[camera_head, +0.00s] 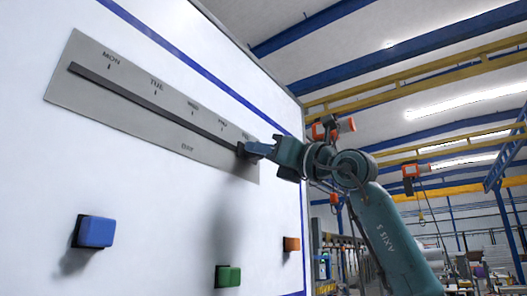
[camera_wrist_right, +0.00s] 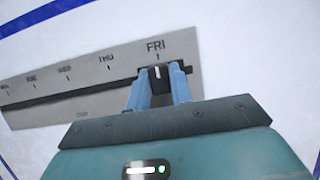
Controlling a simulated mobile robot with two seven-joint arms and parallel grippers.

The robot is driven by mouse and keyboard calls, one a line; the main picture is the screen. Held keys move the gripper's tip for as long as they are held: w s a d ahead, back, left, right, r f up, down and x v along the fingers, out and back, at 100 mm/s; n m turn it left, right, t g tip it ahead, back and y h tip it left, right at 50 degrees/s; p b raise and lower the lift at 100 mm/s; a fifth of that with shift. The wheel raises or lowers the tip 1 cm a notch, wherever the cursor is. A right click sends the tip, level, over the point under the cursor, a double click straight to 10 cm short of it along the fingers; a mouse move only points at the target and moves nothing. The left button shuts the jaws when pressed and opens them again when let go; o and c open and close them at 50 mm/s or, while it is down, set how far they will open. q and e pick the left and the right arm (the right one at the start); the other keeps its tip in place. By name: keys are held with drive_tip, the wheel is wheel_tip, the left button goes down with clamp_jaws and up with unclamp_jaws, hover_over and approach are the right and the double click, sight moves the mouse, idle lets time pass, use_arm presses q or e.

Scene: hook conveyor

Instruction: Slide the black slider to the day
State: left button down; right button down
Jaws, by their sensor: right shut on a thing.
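A grey day panel (camera_head: 120,95) is fixed to the white wall, with a dark slot running under the marks MON, TUE, WED, THU and FRI. The black slider (camera_wrist_right: 159,73) is at the FRI end of the slot, its white line just under the FRI mark in the right wrist view. My right gripper (camera_head: 248,149) is shut on the slider, with a blue finger on each side of it. In the head view the gripper mostly hides the slider and the FRI label. My left gripper is not in view.
Blue stripes edge the wall. The wall ends right of my gripper, where a hall opens.

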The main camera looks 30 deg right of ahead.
drive_tip(key=shift+d+r, duration=0.1)
drive_tip(key=shift+d, duration=0.1)
drive_tip(key=c, duration=1.2)
unclamp_jaws()
drive_tip(key=shift+d, duration=0.1)
drive_tip(key=shift+c, duration=0.2)
use_arm(q)
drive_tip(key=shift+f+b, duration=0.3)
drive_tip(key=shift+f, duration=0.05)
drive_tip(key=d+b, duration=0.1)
drive_tip(key=b, duration=0.1)
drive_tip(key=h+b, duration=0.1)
drive_tip(key=b, duration=0.1)
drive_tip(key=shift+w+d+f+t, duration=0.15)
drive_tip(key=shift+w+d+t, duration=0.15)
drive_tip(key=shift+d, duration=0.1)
use_arm(e)
drive_tip(key=v, duration=1.3)
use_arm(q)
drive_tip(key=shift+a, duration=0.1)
use_arm(e)
drive_tip(key=shift+s, duration=0.1)
